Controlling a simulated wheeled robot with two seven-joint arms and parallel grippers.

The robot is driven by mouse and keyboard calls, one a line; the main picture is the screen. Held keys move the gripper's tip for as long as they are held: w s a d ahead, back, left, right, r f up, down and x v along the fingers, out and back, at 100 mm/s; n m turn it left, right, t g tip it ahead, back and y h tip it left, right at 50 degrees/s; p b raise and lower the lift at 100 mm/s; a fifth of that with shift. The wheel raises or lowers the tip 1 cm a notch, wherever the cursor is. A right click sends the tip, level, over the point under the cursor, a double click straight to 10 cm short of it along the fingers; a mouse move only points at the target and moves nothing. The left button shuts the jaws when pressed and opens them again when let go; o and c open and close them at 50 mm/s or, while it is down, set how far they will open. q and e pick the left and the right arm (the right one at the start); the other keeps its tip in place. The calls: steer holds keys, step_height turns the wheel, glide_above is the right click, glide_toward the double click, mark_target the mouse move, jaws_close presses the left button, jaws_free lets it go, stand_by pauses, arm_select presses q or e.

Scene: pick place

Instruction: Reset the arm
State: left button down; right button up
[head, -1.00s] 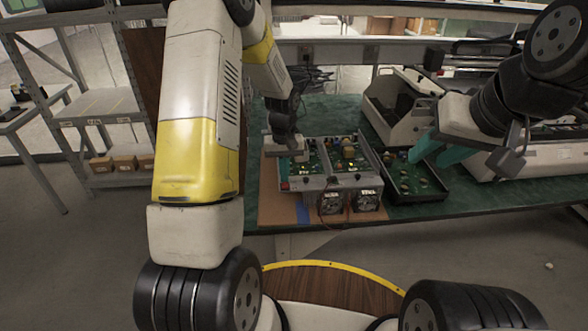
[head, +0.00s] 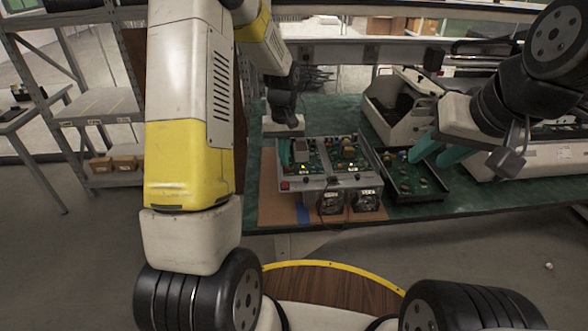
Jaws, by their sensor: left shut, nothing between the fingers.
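My left arm comes in from the left, and its gripper (head: 285,152) is over the left rear corner of an open grey metal box (head: 328,182) with green circuit boards inside. The left gripper's teal fingers point down, are shut and hold nothing. Whether the fingertips touch the box cannot be told. My right gripper (head: 432,158) is at the right, above the black tray (head: 425,194). Its two teal fingers stand apart with nothing seen between them.
The black tray with small parts lies right of the metal box on the green table (head: 480,195). A grey shelf (head: 100,110) with brown boxes (head: 115,163) stands at the left.

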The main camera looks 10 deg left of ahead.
arm_select(q)
steer(key=s+r+m+t+h, duration=0.1)
steer(key=s+r+t, duration=0.1)
steer(key=s+r, duration=0.45)
steer(key=s+r+m+t, duration=0.1)
steer(key=s+r, duration=0.3)
steer(key=r, duration=0.5)
steer(key=s+d+r+m+t, duration=0.1)
steer(key=s+r, duration=0.2)
steer(key=s, duration=0.4)
steer(key=s+d+r+t+h, duration=0.1)
steer(key=s+r+t, duration=0.1)
steer(key=s, duration=0.4)
steer(key=shift+s+r+m, duration=0.4)
steer(key=shift+r, duration=0.15)
steer(key=shift+d, duration=0.1)
